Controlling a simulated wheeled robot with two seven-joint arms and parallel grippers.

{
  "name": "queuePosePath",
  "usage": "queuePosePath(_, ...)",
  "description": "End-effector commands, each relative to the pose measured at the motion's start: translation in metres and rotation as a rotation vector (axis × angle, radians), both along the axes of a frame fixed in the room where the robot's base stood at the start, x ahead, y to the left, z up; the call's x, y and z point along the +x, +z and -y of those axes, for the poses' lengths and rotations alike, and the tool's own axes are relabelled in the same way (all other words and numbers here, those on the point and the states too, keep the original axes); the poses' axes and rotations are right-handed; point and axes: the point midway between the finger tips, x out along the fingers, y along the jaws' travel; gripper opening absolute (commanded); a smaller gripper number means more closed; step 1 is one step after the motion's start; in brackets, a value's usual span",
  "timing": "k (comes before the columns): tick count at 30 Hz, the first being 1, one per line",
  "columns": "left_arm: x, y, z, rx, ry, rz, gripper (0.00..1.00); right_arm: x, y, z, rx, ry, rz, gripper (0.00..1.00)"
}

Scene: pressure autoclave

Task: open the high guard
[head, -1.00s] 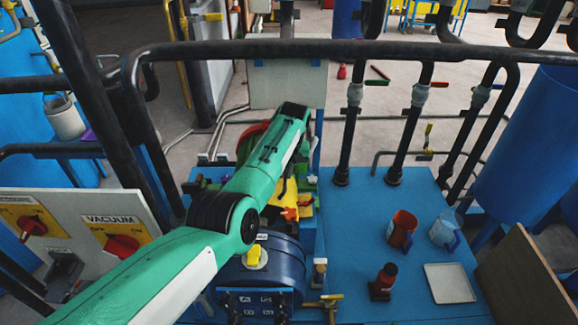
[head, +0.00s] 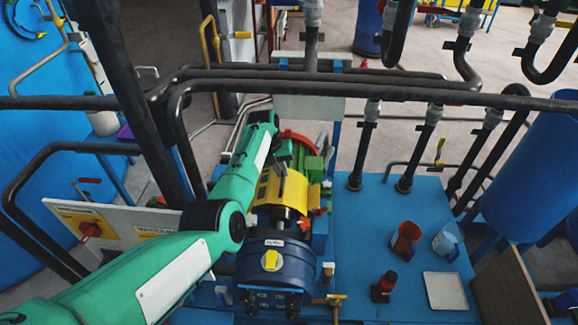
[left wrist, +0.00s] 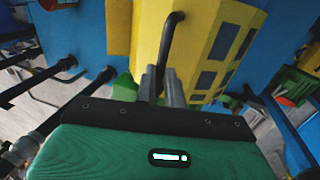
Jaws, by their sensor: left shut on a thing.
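The yellow guard (head: 268,190) sits over the machine behind the blue drum (head: 275,262) in the head view. In the left wrist view the guard (left wrist: 208,35) fills the upper middle, with dark window-like slots on its right side. A dark bent handle (left wrist: 168,38) stands on it. My left gripper (left wrist: 165,85) is shut on this handle near its lower end. In the head view my left arm reaches in along the left side of the guard, and the grip itself is hard to make out. My right gripper is in neither view.
A red mug (head: 405,238), a clear jug (head: 447,241), a dark red-capped bottle (head: 383,287) and a white tray (head: 445,291) stand on the blue deck (head: 350,245).

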Motion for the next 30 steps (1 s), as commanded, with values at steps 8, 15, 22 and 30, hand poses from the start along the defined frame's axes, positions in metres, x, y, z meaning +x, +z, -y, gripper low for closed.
queuePosePath(8, 0.003, 0.017, -0.028, -0.057, 0.004, 0.008, 0.0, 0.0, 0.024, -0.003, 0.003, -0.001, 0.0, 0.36)
queuePosePath(15, 0.002, 0.02, -0.042, -0.056, 0.003, 0.007, 0.0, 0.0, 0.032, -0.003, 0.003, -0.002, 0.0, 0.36)
queuePosePath(22, 0.002, 0.019, -0.046, -0.055, 0.003, 0.006, 0.0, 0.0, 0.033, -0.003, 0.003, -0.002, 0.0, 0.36)
queuePosePath(30, 0.001, 0.018, -0.046, -0.054, 0.003, 0.004, 0.0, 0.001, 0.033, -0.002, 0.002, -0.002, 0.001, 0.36)
